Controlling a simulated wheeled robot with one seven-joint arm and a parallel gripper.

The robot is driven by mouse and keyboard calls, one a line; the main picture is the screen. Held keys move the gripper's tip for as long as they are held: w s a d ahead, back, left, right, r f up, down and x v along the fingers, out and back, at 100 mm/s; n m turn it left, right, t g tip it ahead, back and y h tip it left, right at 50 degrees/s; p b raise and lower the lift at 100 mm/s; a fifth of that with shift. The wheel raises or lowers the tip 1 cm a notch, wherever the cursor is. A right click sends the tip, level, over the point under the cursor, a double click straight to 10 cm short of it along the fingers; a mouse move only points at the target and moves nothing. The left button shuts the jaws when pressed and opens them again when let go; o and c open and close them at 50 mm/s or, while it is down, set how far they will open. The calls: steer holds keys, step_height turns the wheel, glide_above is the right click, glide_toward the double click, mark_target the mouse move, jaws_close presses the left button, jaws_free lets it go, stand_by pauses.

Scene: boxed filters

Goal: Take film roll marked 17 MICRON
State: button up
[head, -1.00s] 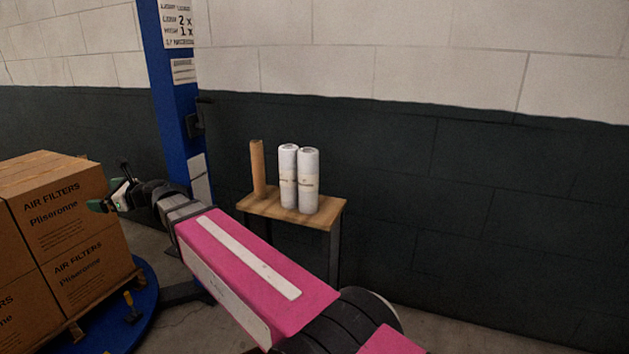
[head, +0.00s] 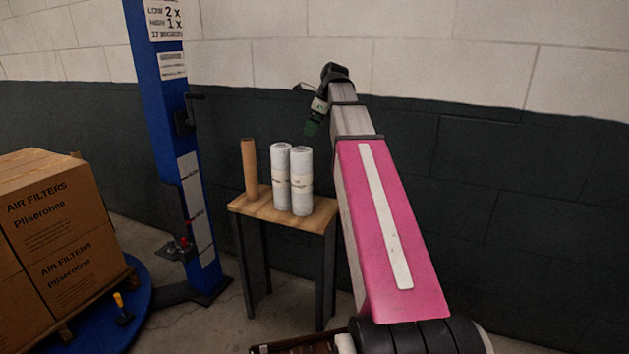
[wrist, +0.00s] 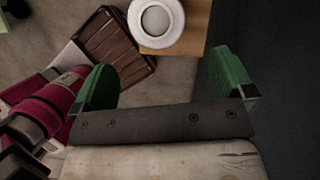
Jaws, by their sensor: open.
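Two white film rolls stand upright side by side on a small wooden-topped table (head: 262,209), the left roll (head: 281,178) and the right roll (head: 301,182). Each has a pale label band whose print is too small to read, so I cannot tell which is marked 17 MICRON. My gripper (head: 312,127) is raised above and slightly right of the rolls, with green fingers pointing down. In the wrist view my gripper (wrist: 165,82) is open and empty. One white roll's round top (wrist: 157,20) shows beyond the fingers, not between them.
A brown cardboard tube (head: 249,169) stands left of the rolls. A blue column (head: 161,100) with signs rises left of the table. Stacked air filter boxes (head: 60,225) stand far left. A dark wall is close behind the table. A brown slatted thing (wrist: 115,50) lies lower down.

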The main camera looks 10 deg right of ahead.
mark_target(302, 150)
steer(key=x, duration=0.5)
steer(key=shift+a+x, duration=0.15)
steer(key=shift+x, duration=1.3)
steer(key=shift+a+x, duration=0.15)
steer(key=shift+x, duration=1.3)
steer(key=shift+s+r, duration=0.15)
steer(key=c, duration=1.7)
